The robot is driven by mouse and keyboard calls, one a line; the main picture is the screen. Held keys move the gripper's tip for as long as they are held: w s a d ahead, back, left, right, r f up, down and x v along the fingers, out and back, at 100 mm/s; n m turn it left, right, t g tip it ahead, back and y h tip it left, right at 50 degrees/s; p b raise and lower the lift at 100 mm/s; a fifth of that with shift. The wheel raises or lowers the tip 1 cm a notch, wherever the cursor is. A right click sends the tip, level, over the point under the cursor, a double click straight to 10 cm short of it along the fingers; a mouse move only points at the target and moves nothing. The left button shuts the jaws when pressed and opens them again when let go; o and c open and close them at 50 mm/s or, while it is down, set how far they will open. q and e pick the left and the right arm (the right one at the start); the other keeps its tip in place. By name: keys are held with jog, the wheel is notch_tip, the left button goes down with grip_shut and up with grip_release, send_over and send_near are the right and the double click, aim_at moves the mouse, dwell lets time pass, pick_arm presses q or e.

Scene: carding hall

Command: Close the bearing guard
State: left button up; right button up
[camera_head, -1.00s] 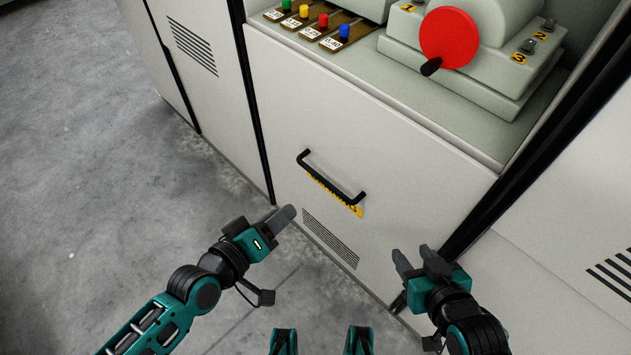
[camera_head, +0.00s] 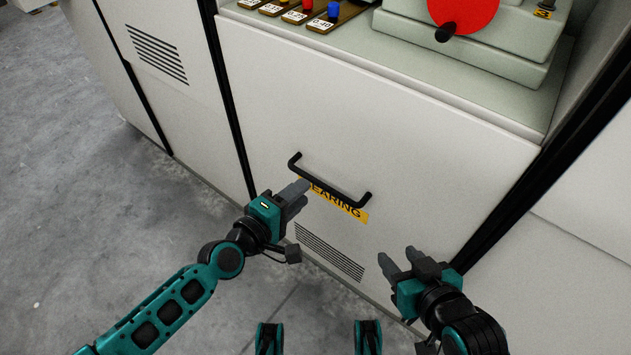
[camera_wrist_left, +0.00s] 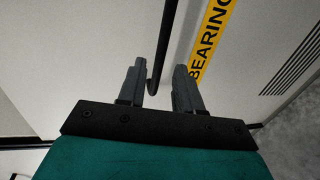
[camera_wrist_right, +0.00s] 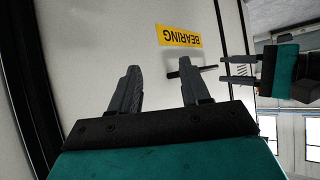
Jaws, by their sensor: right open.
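The bearing guard (camera_head: 370,130) is a large pale panel on the machine's front. It carries a black bar handle (camera_head: 335,183) and a yellow BEARING label (camera_head: 350,209) just below it. I cannot tell how far the guard stands open. My left gripper (camera_head: 303,192) is at the handle's left part, with fingers apart. In the left wrist view the handle's bar (camera_wrist_left: 166,40) runs down between the fingers; I cannot see contact. My right gripper (camera_head: 398,256) is open and empty, below and right of the handle, in front of the panel. The label also shows in the right wrist view (camera_wrist_right: 179,37).
Above the guard is a ledge with a red disc with a black knob (camera_head: 463,10) and coloured buttons (camera_head: 333,12) on tags. A vent grille (camera_head: 330,252) is low on the panel. Dark gaps flank the panel. Grey floor (camera_head: 80,200) is clear at left.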

aim_at(314, 183)
pick_arm(q)
jog(key=b+x, duration=0.1)
jog(key=x, duration=0.5)
jog(key=shift+w, duration=0.15)
grip_shut()
dwell(0.4)
